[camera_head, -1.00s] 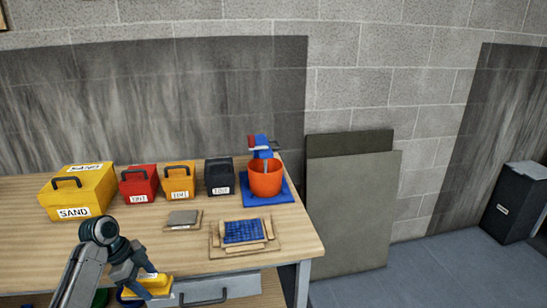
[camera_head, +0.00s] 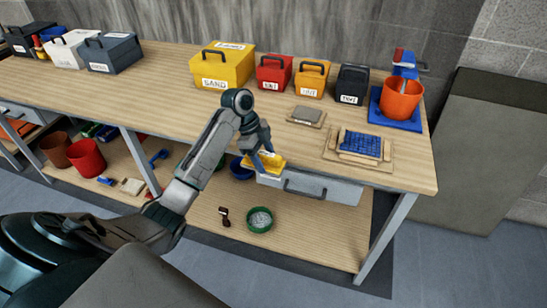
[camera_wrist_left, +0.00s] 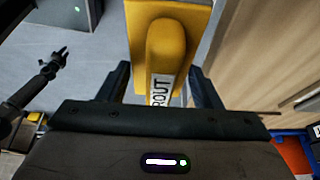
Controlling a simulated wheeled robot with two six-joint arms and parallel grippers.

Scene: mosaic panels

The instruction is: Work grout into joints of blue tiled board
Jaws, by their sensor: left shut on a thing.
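The blue tiled board (camera_head: 361,144) lies flat near the table's right front, in a wooden surround on a tan base board (camera_head: 333,156). My left gripper (camera_head: 262,156) is shut on a yellow grout float (camera_head: 270,164) at the table's front edge, left of the tiled board and apart from it. In the left wrist view the yellow float (camera_wrist_left: 166,50) sits between the fingers, its handle lettered "ROUT". An orange bucket (camera_head: 401,100) stands on a blue mat behind the board. A dark gripper, apparently my right one (camera_wrist_left: 55,66), shows small in the left wrist view; its jaws are unclear.
A grey tile on a small board (camera_head: 306,115) lies left of the tiled board. Yellow SAND (camera_head: 222,66), red, orange and dark boxes line the table's back. A drawer (camera_head: 310,188) sits under the front edge. The lower shelf holds a green sieve (camera_head: 260,219) and red buckets.

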